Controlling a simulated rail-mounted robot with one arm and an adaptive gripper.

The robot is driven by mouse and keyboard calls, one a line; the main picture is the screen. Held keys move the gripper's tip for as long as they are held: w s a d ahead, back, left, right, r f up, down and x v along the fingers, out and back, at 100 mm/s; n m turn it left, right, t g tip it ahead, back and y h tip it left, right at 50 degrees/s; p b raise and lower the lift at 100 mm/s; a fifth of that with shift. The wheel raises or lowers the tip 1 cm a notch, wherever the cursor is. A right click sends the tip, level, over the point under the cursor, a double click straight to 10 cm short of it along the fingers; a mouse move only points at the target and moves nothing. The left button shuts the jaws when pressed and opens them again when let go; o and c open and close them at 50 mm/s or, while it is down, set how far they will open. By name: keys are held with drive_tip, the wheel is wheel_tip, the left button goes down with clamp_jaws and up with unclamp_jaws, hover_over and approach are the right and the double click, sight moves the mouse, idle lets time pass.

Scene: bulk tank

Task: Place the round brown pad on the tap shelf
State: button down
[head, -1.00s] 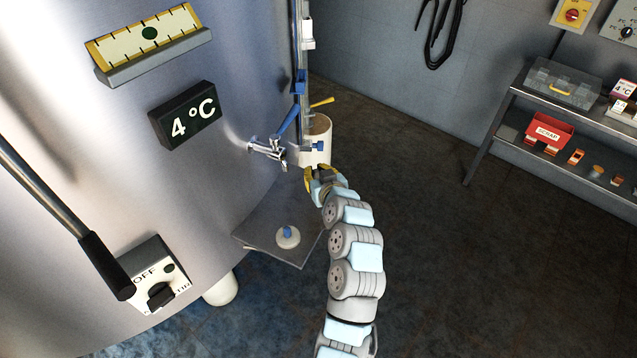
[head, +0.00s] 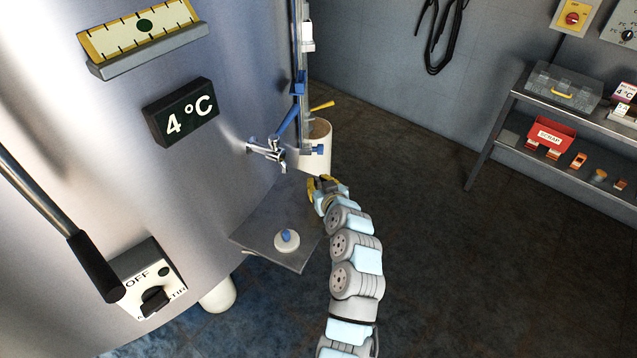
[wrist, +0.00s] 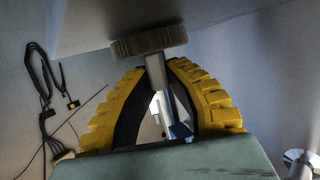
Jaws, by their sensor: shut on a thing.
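My gripper (head: 320,187) is beside the tank, below and right of the tap (head: 266,149). In the wrist view its yellow ribbed fingers (wrist: 156,95) are closed on a pale stem. A round, ribbed, grey-brown pad (wrist: 148,41) is at the stem's end, beyond the fingertips. In the head view I cannot make out the pad. The tap shelf (head: 285,258) is a grey plate at the tank's side, to the lower left of my gripper. A white round piece with a blue knob (head: 287,239) stands on it.
A white cylinder (head: 319,135) and a vertical pipe with blue fittings stand just behind my gripper. A lever with a black handle (head: 95,265) is at the left. A rack with a red scrap bin (head: 550,133) is far right. The floor between is clear.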

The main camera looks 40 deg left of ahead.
drive_tip(key=shift+f, duration=0.2)
drive_tip(key=c, duration=1.1)
unclamp_jaws()
drive_tip(key=shift+r, duration=0.15)
drive_tip(key=shift+s+d+r, duration=0.1)
drive_tip(key=p+v, duration=0.2)
drive_tip(key=v, duration=0.9)
drive_tip(key=shift+s+d+r+p, duration=0.2)
drive_tip(key=shift+d+p, duration=0.1)
drive_tip(key=shift+p, duration=0.1)
